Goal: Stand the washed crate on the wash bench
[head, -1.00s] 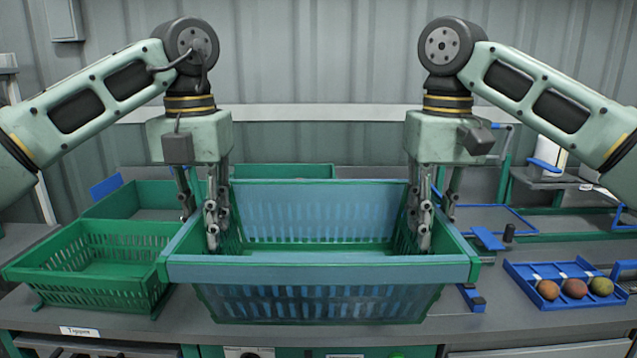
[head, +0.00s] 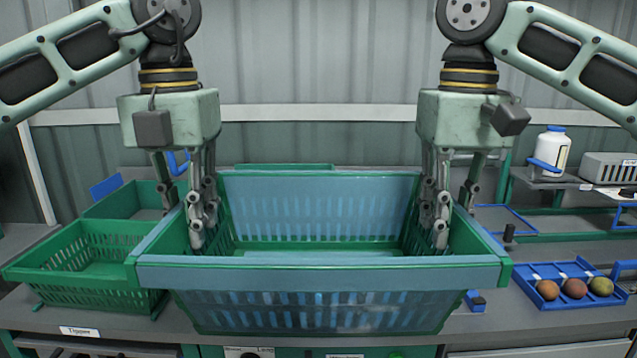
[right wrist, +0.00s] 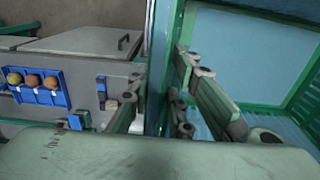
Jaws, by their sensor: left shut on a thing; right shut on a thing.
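The crate (head: 320,270) is green with blue-grey panels and slotted walls. It is empty and upright, large in the middle of the head view, in front of and above the bench (head: 500,335). My left gripper (head: 188,215) is shut on its left end wall. My right gripper (head: 450,215) is shut on its right end wall. In the right wrist view the crate's wall (right wrist: 163,70) passes between the fingers of my right gripper (right wrist: 160,100). Whether the crate's underside touches anything is hidden.
A green crate (head: 85,290) stands at the left, close beside the held crate, with another green crate (head: 130,200) behind. A blue tray (head: 570,298) with three round fruits lies at the right. A white bottle (head: 550,150) stands on a shelf at the back right.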

